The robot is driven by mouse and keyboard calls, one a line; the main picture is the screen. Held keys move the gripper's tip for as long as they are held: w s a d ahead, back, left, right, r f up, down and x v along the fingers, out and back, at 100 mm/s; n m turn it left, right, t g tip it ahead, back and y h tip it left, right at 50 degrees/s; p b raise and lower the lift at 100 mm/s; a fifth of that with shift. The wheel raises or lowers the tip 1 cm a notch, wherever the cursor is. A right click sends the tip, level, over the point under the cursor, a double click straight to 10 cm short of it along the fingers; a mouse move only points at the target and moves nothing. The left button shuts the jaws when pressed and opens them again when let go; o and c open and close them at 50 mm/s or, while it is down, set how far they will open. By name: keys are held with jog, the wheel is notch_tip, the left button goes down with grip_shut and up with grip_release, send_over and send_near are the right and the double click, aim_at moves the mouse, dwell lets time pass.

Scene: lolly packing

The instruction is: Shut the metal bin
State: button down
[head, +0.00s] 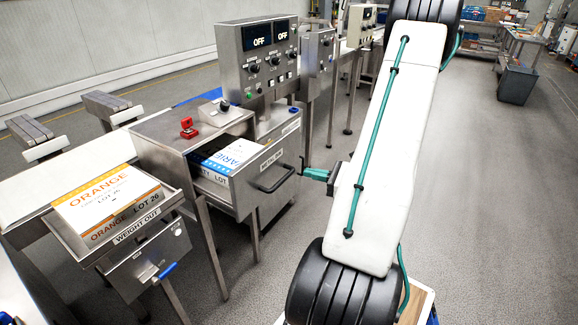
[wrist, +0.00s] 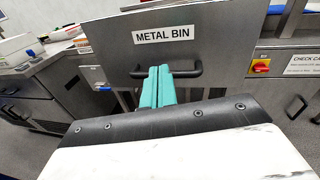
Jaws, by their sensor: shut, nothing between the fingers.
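The metal bin (head: 267,163) is a steel drawer standing open from its cabinet, with a white and blue box marked LOT (head: 222,156) inside. Its front, labelled METAL BIN, fills the upper part of the wrist view (wrist: 215,38). A dark bar handle (head: 272,181) crosses that front and also shows in the wrist view (wrist: 190,73). My gripper (head: 306,173) has green fingers, shut and empty, just in front of the drawer front near the handle. In the wrist view the fingertips (wrist: 159,70) overlap the handle's middle; I cannot tell whether they touch it.
A red switch (head: 187,128) sits on the cabinet top, with a control panel (head: 262,60) reading OFF behind. The floor (head: 480,180) at the right is clear.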

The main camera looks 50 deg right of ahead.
jog(key=s+d+f+m+t+h, duration=0.1)
jog(key=s+d+f+m+h, duration=0.2)
send_near(282, 162)
jog(key=w, duration=0.4)
jog(key=w+a, duration=0.1)
jog(key=w, duration=0.2)
jog(key=shift+d, duration=0.15)
